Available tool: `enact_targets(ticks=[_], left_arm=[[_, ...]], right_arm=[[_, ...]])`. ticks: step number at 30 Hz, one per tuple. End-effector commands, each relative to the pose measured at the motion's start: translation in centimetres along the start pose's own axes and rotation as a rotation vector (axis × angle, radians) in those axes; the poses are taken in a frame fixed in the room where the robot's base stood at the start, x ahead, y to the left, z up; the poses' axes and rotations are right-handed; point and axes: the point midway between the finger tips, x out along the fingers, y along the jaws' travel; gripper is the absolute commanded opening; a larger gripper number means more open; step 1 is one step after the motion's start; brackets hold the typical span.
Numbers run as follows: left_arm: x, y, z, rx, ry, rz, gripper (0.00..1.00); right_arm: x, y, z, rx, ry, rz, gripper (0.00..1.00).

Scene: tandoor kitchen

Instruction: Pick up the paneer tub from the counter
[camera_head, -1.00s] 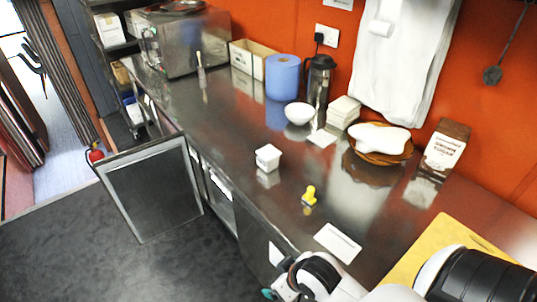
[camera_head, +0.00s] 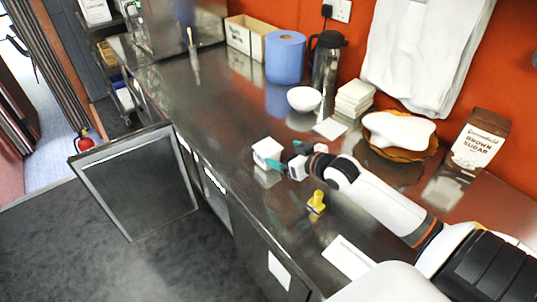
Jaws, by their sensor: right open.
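The paneer tub (camera_head: 266,151) is a small white tub standing on the steel counter (camera_head: 222,122), near its front edge. My right gripper (camera_head: 278,168) reaches in from the right, its teal-tipped fingers open right beside the tub's right side. Part of the tub's lower right is covered by a fingertip. I cannot tell whether the fingers touch it. My left gripper is not in view.
A yellow stamp-like object (camera_head: 316,202) stands just below my right forearm. Behind are a white bowl (camera_head: 304,99), a blue paper roll (camera_head: 285,57), a dark flask (camera_head: 326,66) and a brown sugar bag (camera_head: 479,142). An open cabinet door (camera_head: 135,183) juts out at the counter's front.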

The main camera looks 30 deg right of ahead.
Motion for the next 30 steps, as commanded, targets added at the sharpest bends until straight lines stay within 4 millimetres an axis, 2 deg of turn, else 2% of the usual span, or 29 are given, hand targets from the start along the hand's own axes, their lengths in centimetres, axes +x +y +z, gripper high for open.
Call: enact_targets(ticks=[1, 4, 9, 16, 25, 30], left_arm=[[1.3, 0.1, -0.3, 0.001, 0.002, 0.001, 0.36], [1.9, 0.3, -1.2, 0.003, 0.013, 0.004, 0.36], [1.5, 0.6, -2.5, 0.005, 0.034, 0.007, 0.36], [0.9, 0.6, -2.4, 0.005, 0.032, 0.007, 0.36], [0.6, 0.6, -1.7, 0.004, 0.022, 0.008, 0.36], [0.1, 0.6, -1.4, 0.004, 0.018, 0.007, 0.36]], right_arm=[[0.5, -0.1, -1.1, 0.000, -0.002, 0.000, 0.91], [0.8, -0.1, -1.7, 0.001, -0.005, 0.000, 0.91], [2.5, -0.2, -1.4, 0.002, -0.008, -0.001, 0.91], [6.2, -0.2, -1.5, 0.003, -0.006, -0.001, 0.91], [8.4, -0.4, -1.6, 0.001, -0.005, -0.001, 0.91], [10.6, -0.9, -1.8, 0.000, -0.004, -0.002, 0.91]])
